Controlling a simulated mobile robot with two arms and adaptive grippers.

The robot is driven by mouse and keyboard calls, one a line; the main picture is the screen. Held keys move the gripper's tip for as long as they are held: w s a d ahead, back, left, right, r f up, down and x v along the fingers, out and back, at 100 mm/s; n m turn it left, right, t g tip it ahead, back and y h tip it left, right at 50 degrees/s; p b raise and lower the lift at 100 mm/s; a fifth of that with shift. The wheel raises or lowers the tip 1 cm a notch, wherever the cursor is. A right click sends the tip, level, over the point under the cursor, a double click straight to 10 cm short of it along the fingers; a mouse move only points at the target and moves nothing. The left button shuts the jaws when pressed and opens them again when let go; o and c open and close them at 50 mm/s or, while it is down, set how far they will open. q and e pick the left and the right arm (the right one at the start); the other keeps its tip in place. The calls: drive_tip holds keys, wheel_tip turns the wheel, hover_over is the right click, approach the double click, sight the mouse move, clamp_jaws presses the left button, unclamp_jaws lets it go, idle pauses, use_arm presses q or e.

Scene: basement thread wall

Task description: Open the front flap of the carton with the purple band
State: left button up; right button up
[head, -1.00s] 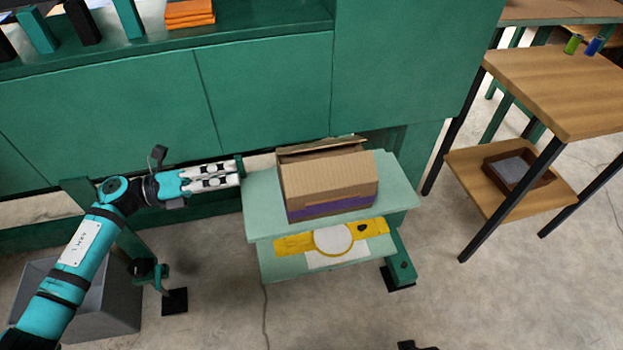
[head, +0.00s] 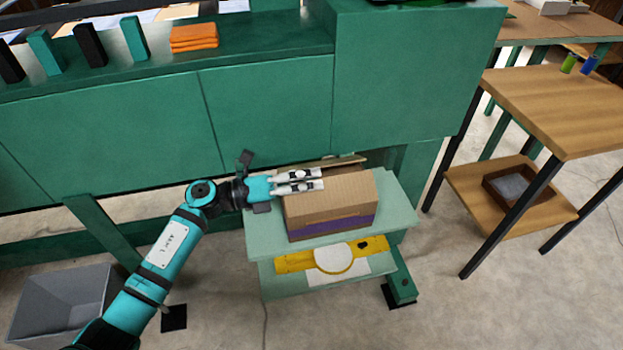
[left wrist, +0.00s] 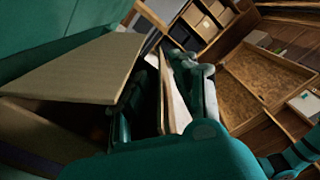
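The brown carton (head: 345,207) has a purple band (head: 335,225) low on its front and stands on a pale green stand. Its tan front flap (head: 345,187) slopes over the top. A rear flap (head: 350,160) sticks up behind. My left gripper (head: 322,180) lies over the carton's left top, behind the front flap, fingers pointing right with a gap between them. In the left wrist view, the front flap (left wrist: 75,68) is beside the fingers, with a dark opening under its edge. A thin tan panel (left wrist: 165,95) shows between the fingers. Contact with the flap cannot be told. My right gripper is not in view.
The pale green stand (head: 400,200) has a lower step with a yellow and white item (head: 335,258). A green cabinet (head: 260,110) rises close behind. A grey bin (head: 60,305) is at lower left. A wooden table (head: 550,105) stands right, with floor between.

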use_arm(q)
drive_tip(key=shift+w+d, duration=0.1)
drive_tip(key=shift+d, duration=0.25)
clamp_jaws()
